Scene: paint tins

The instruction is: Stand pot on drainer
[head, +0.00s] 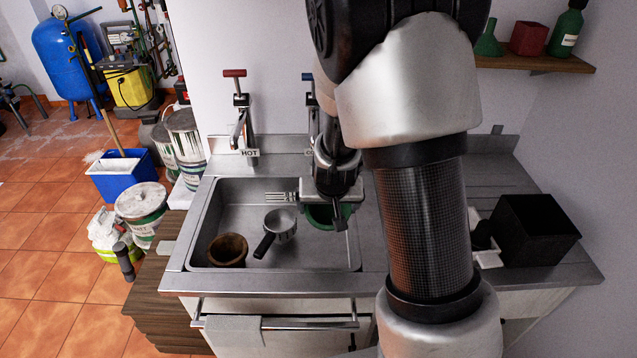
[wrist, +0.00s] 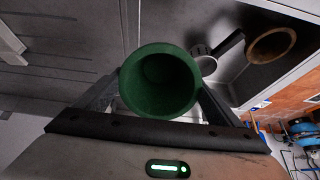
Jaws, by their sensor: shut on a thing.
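A green pot (wrist: 160,82) is held between the two fingers of my gripper (wrist: 160,105) in the wrist view, its round open mouth facing the camera. In the head view the green pot (head: 322,217) is partly hidden by my gripper (head: 332,200), over the right part of the sink (head: 215,205). The ridged metal drainer (head: 488,172) is to the right of the sink, partly hidden behind my arm. Its grooves also show at the left of the wrist view (wrist: 60,50).
A black box (head: 535,230) stands at the right of the counter. The hot tap (head: 240,125) rises behind the sink.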

